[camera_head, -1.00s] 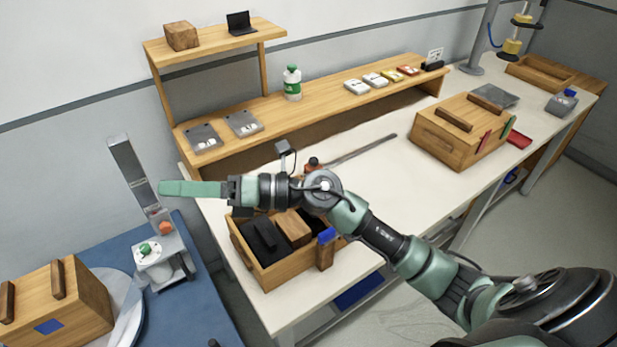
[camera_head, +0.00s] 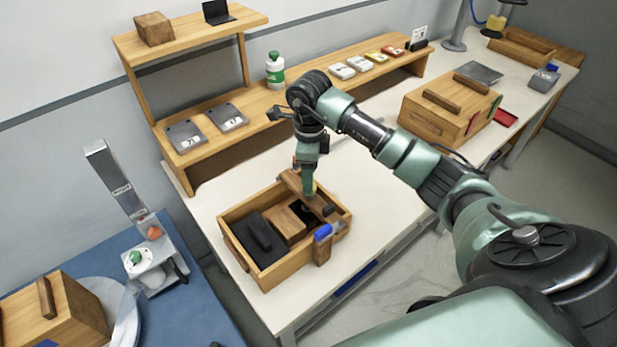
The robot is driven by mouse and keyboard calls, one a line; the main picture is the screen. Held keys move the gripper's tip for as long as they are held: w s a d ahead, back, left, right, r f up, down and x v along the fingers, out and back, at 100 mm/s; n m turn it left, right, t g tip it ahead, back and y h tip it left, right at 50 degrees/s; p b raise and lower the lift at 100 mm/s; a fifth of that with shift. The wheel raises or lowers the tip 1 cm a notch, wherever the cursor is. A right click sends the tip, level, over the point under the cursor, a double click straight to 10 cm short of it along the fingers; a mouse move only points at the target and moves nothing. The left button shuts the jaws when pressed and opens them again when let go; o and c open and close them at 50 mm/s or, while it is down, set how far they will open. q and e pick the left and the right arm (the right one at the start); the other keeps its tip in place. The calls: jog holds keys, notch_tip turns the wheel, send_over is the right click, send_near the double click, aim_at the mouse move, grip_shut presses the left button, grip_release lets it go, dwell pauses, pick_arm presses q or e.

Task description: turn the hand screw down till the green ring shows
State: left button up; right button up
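At the left, a small grey stand (camera_head: 155,275) on the blue surface carries a white round top with a green knob (camera_head: 136,257). An orange ball (camera_head: 153,232) sits beside it at the foot of a tilted metal track (camera_head: 117,183). I cannot tell which part is the hand screw, and no green ring can be made out. My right gripper (camera_head: 308,188) points down into the back right of an open wooden box (camera_head: 267,283), at a brown wooden piece (camera_head: 291,181). I cannot tell if its fingers hold the piece. My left gripper is out of view.
The box holds a black block (camera_head: 258,231) and a brown block (camera_head: 286,223); a blue-topped wooden piece (camera_head: 322,250) stands at its front right. A closed wooden box (camera_head: 428,120) stands farther right. A shelf (camera_head: 250,110) runs behind. The white table (camera_head: 375,185) between is largely clear.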

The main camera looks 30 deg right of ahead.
jog(key=shift+f+p, duration=0.3)
jog(key=shift+f, duration=1.15)
grip_shut()
jog(key=shift+w, duration=0.1)
